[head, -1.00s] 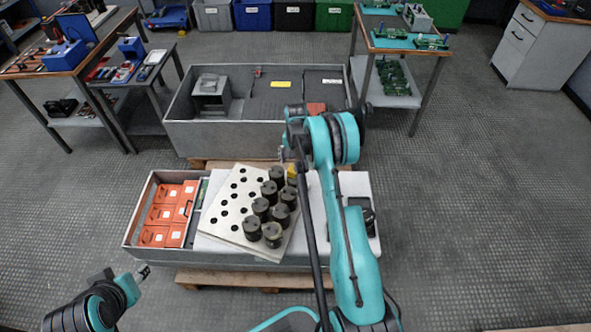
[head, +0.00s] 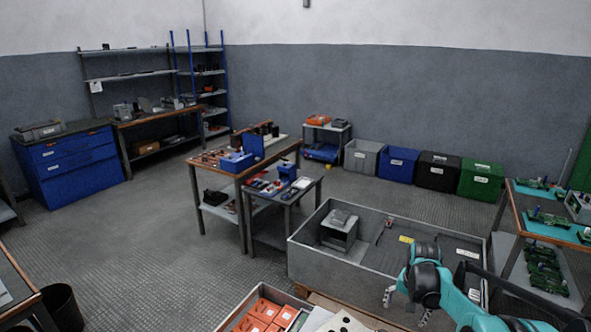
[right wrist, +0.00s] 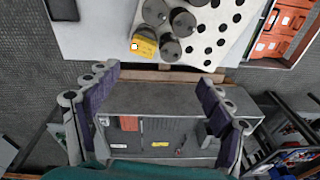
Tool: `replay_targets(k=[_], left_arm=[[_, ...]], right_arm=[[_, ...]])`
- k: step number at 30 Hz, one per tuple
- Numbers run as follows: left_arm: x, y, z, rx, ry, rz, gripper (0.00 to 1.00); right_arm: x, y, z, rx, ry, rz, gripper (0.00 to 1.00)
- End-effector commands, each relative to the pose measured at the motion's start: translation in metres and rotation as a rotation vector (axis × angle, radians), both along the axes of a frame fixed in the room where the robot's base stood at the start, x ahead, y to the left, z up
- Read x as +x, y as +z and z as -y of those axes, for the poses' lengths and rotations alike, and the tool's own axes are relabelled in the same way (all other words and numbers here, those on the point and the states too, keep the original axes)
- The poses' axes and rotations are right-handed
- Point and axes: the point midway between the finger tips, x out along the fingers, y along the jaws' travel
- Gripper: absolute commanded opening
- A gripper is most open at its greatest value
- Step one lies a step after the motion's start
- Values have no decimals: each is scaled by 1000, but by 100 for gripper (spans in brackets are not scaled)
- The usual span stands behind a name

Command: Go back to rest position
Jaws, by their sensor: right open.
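My right gripper (head: 407,308) is open and empty, with its fingers pointing down in the head view. In the right wrist view, its two padded fingers (right wrist: 158,88) stand wide apart with nothing between them. Several dark capacitors (right wrist: 183,20) stand on a pale plate with round holes (right wrist: 228,18), beyond the fingertips. A yellow block (right wrist: 144,43) is beside them. The head view shows only a corner of the plate (head: 343,324) at the bottom edge. My left gripper is not in view.
A large grey open bin (head: 320,258) lies beside my right arm. Orange boxes (head: 265,310) sit at the bottom edge. Workbenches (head: 240,178) stand left of centre, and a table with green boards (head: 540,215) is at the right. Floor at the left (head: 130,255) is clear.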

Motion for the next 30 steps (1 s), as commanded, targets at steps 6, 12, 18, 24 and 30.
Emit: replay_targets(k=[6,12,18,24,30], left_arm=[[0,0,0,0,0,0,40],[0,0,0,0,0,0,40],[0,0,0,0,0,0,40],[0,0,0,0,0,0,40],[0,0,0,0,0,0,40]], right_arm=[[-58,71,-54,-48,176,115,80],[-121,106,-95,-98,333,220,80],[-187,114,-128,-152,486,327,80],[-237,102,-149,-200,607,414,80],[-256,92,-156,-223,660,455,80]])
